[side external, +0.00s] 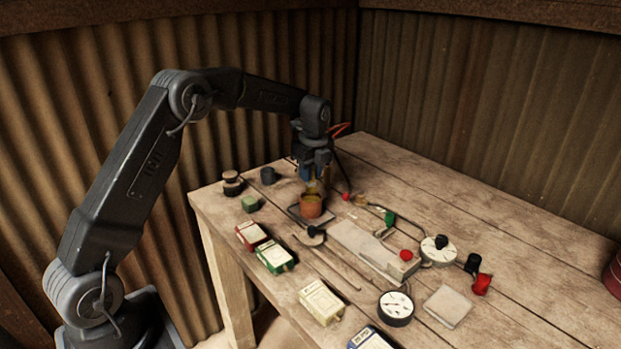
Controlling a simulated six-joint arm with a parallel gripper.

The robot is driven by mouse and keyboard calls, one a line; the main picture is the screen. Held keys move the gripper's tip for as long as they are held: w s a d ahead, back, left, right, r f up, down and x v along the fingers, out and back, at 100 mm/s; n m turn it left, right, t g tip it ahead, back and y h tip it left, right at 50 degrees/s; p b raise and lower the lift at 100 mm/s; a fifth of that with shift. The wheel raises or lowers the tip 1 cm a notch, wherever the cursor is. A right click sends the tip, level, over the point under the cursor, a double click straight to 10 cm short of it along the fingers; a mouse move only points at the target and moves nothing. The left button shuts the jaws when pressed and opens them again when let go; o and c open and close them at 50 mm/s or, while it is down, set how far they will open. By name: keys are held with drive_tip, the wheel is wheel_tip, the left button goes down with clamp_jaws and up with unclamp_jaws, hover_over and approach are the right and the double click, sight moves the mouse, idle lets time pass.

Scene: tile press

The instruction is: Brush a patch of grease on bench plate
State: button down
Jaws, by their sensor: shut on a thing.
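My gripper (314,176) is at the far left part of the bench, pointing down just above an orange-brown pot (312,207). It is shut on a small brush-like thing, of which a blue part (305,173) and a pale tip show. The tip is at or just inside the pot's mouth; I cannot tell whether it touches what is in it. A flat grey square plate (447,306) lies at the front right, and a long pale plate (362,244) lies mid-bench. I cannot tell which is the bench plate. No grease patch can be made out on either.
Red (251,235), green (275,257) and cream (321,302) boxes line the front edge. Dial gauges (396,308) and red-knobbed parts (406,255) crowd the middle and right. A thin rod lies between boxes and long plate. The back right of the bench (520,230) is clear.

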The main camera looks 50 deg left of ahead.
drive_tip(key=shift+r, duration=1.9)
